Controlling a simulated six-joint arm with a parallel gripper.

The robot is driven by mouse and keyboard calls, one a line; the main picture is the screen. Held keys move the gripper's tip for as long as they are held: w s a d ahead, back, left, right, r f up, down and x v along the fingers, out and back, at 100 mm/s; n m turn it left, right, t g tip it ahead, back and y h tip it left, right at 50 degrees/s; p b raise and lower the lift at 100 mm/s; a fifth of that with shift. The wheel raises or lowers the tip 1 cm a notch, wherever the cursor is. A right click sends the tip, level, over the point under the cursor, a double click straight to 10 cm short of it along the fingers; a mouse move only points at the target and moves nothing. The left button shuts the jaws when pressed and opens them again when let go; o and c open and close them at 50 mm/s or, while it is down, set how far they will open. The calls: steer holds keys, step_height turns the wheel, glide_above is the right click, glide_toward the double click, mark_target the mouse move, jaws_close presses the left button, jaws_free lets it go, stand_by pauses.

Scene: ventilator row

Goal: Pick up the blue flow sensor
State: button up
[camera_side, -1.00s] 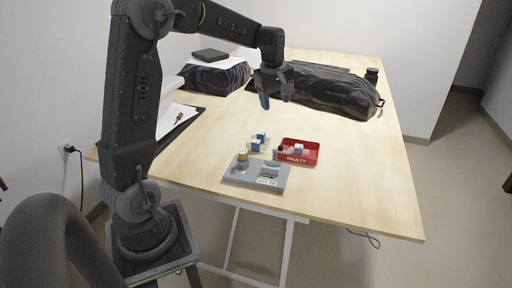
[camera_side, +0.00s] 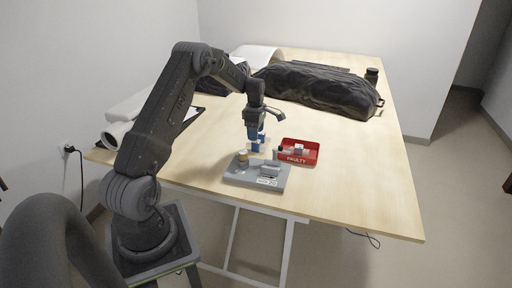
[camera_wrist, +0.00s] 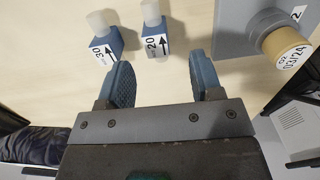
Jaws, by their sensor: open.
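Two blue flow sensors with white ends stand on the table. In the wrist view, one (camera_wrist: 105,45) is at upper left and one (camera_wrist: 155,42) is at upper middle. In the wrist view my gripper (camera_wrist: 163,78) is open and empty. Its blue fingertips are just short of the sensors, with the right sensor in line with the gap between them.
A grey tray (camera_side: 233,176) with a yellow-capped cylinder (camera_side: 242,158) and a grey block stands in front. A red bin (camera_side: 312,158) marked "FAULTY" holds small parts to the right. A black bag (camera_side: 320,90) lies behind. The right side of the table is clear.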

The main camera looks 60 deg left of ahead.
mark_target(256, 143)
steer(key=shift+w+a+f, duration=0.1)
steer(key=shift+f, duration=1.45)
steer(key=shift+w+a+f, duration=0.1)
steer(key=shift+f, duration=1.4)
steer(key=c, duration=1)
steer(key=shift+r, duration=0.1)
